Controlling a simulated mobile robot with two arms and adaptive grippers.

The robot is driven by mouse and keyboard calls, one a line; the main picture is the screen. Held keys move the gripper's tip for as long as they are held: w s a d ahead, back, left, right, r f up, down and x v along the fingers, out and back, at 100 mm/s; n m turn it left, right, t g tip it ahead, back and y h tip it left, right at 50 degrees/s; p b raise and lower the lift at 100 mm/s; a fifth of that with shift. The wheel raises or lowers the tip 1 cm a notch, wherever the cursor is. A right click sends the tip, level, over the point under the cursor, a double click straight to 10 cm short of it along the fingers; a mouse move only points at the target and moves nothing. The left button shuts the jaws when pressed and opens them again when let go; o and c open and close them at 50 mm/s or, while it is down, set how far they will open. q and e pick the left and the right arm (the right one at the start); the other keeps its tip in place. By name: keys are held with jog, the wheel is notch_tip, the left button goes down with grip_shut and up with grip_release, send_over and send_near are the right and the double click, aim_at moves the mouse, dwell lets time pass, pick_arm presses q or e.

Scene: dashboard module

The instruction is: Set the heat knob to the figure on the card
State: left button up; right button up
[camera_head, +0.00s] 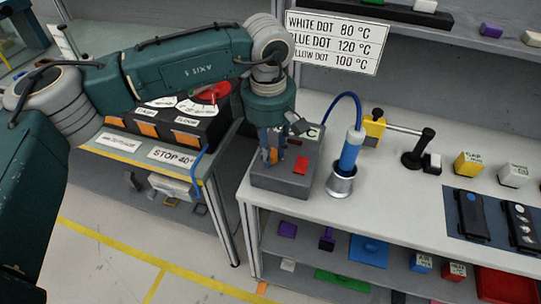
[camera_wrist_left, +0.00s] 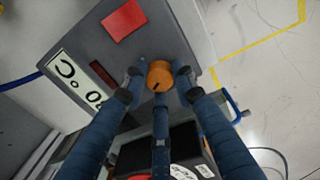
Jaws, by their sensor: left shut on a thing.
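The card (camera_head: 332,42) is white with black text: white dot 80 °C, blue dot 120 °C, yellow dot 100 °C; its left edge is partly covered by my arm. The grey heat unit (camera_head: 283,187) stands at the bench's left end. My left gripper (camera_head: 271,153) reaches down onto it. In the left wrist view its fingers (camera_wrist_left: 158,84) are closed around the orange knob (camera_wrist_left: 160,72), which has a dark pointer mark. Beside the knob are a white °C label (camera_wrist_left: 75,75), partly cut off, and a dark red window (camera_wrist_left: 102,75). My right gripper is not in view.
A red pad (camera_head: 301,165) is on the unit. A blue-handled tool (camera_head: 350,150) stands in a metal holder just right, with a blue cable. A yellow block (camera_head: 375,126) and black stand (camera_head: 418,155) are farther right. A black panel (camera_head: 180,125) is on the left table.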

pick_arm(q)
jog(key=shift+r+m, duration=0.1)
jog(key=shift+m, duration=0.3)
jog(key=shift+w, duration=0.1)
jog(key=o, duration=1.2)
jog(key=shift+c, duration=0.2)
notch_tip(320, 180, up, 12)
jog(key=shift+s+a+b, duration=0.15)
jog(key=shift+s+b, duration=0.15)
jog(key=shift+s, duration=0.1)
